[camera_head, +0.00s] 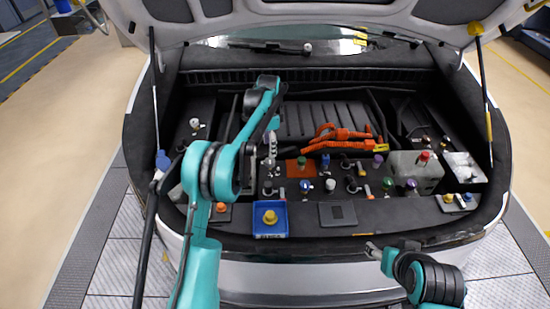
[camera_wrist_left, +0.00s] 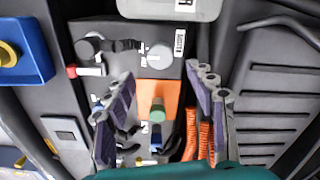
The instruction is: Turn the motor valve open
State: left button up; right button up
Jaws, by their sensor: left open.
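My left gripper (camera_head: 270,158) is open and reaches down over the dark panel of fittings in the car's bay. In the left wrist view its two fingers (camera_wrist_left: 160,76) stand apart, with an orange plate (camera_wrist_left: 171,92) between and below them. A green cap (camera_wrist_left: 156,113) and a blue fitting (camera_wrist_left: 156,135) are by that plate. The fingers hold nothing. I cannot tell which of the small knobs and handles is the motor valve; candidates include a blue knob (camera_head: 305,186) and a red handle (camera_wrist_left: 72,71). My right gripper (camera_head: 374,250) is at the bay's front edge, its opening unclear.
A blue tray (camera_head: 279,231) with a yellow knob is at the front of the bay. Orange cables (camera_head: 340,134) run behind the fittings. A pale tank (camera_head: 406,176) with a red cap stands at right. The raised hood and its struts (camera_head: 484,95) bound the space.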

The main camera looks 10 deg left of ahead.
aim_at(270, 160)
pick_arm(q)
notch_tip(270, 160, down, 7)
jog(key=shift+f+b, duration=0.1)
jog(key=shift+b, duration=0.9)
jog(key=c, duration=1.2)
